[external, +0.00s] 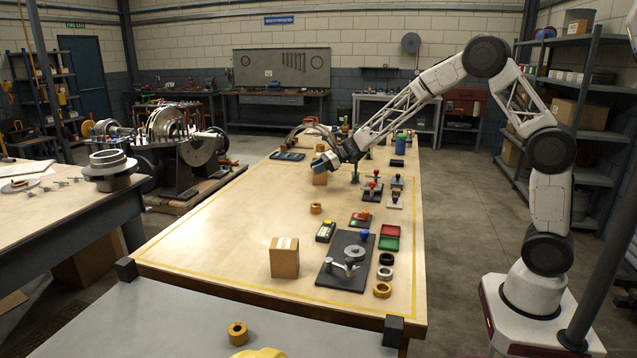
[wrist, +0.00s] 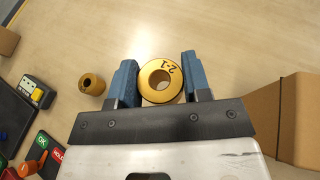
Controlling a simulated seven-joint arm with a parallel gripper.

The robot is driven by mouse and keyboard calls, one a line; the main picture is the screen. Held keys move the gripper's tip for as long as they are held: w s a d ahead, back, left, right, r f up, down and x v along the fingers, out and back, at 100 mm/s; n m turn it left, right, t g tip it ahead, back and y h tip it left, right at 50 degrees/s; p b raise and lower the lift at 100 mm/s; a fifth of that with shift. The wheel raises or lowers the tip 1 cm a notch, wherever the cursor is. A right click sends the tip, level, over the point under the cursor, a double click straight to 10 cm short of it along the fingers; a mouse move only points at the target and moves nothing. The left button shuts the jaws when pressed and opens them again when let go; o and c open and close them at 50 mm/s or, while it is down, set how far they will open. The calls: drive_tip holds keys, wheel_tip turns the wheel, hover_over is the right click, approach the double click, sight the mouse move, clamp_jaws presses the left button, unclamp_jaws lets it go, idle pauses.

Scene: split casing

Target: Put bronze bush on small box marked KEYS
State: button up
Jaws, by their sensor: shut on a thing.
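My gripper (external: 322,162) is out over the far part of the table in the external view. In the wrist view its blue fingers (wrist: 160,84) are shut on a bronze bush (wrist: 147,92), a gold-coloured ring with dark marking on its face. Another cardboard box (external: 284,258) with a pale label stands nearer the front. I cannot read KEYS on either box.
A smaller gold bush (external: 315,208) stands on the table and shows left of the fingers in the wrist view (wrist: 92,84). A dark plate with a fixture (external: 345,267), red and green trays (external: 389,237) and several rings lie right. The table's left side is mostly clear.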

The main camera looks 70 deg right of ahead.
idle(0.3)
drive_tip(key=s+a+r+n+g+y, duration=0.1)
drive_tip(key=s+a, duration=0.6)
drive_tip(key=a, duration=0.9)
drive_tip(key=s+a+r+n+g+y, duration=0.2)
drive_tip(key=s+a+n+g, duration=0.3)
drive_tip(key=a, duration=1.1)
drive_tip(key=s+a+r+n+g+y, duration=0.2)
drive_tip(key=s+a, duration=0.7)
drive_tip(key=a, duration=0.7)
drive_tip(key=shift+a+r+n+g+y, duration=0.15)
drive_tip(key=shift+n+g+y, duration=0.55)
drive_tip(key=shift+n+g, duration=0.4)
drive_tip(key=shift+w, duration=0.1)
hover_over(284, 243)
drive_tip(key=shift+a+f, duration=0.1)
drive_tip(key=shift+f, duration=0.65)
drive_tip(key=shift+f, duration=0.1)
